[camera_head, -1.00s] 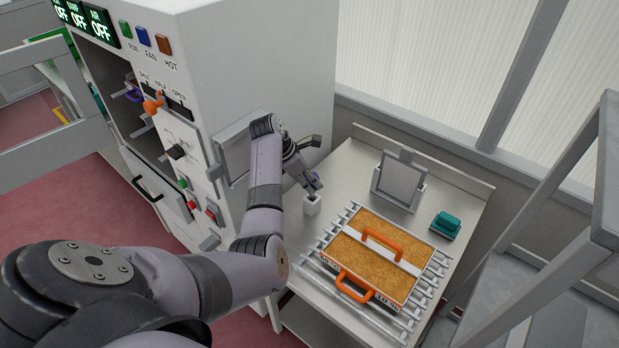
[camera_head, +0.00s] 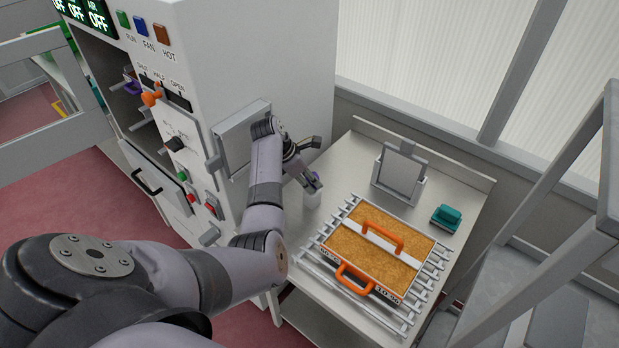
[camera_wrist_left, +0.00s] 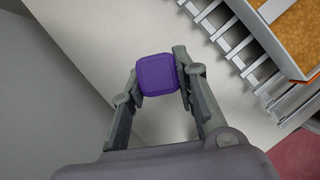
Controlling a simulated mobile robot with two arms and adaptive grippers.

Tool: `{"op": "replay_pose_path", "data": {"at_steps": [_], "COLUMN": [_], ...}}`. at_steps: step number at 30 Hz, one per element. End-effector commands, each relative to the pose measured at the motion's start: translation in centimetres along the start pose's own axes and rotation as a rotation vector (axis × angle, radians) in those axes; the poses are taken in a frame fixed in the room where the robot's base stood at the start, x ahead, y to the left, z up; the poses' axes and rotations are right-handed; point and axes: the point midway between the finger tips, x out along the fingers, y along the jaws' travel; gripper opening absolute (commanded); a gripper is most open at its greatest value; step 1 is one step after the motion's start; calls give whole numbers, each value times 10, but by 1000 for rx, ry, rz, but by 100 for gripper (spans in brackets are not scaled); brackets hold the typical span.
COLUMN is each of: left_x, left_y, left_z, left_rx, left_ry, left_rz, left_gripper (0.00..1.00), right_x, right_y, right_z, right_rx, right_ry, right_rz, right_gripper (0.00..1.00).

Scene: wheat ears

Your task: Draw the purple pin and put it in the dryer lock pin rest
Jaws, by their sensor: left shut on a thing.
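My left gripper (camera_head: 312,184) is shut on the purple pin, with its arm reaching past the dryer's side. In the left wrist view the pin's square purple head (camera_wrist_left: 157,75) sits between the two fingertips of my left gripper (camera_wrist_left: 158,82). My right gripper is not in view.
The white dryer (camera_head: 260,60) has a closed side hatch (camera_head: 236,140) beside my arm. On the table, a grain tray (camera_head: 352,253) with orange handles lies on a roller rack (camera_head: 318,262). A grey upright plate (camera_head: 399,175) and a teal block (camera_head: 446,217) stand behind it.

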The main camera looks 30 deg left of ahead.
Motion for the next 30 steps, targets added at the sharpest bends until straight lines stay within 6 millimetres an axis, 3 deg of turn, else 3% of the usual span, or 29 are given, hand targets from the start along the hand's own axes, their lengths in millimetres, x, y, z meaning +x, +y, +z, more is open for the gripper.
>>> {"op": "replay_pose_path", "data": {"at_steps": [14, 15, 24, 30], "left_x": [13, 12, 12, 12], "left_y": [0, 0, 0, 0], "left_z": [-7, -6, -6, -6], "left_rx": [0, 1, 0, 0], "left_ry": [0, -1, 0, 0], "left_rz": [0, 0, 0, 0], "left_gripper": [0, 30, 50, 51], "right_x": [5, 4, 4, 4], "right_y": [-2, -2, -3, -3], "right_z": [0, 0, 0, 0], "right_rx": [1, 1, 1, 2], "right_ry": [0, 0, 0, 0], "right_rz": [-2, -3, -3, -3], "right_gripper": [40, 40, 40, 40]}}
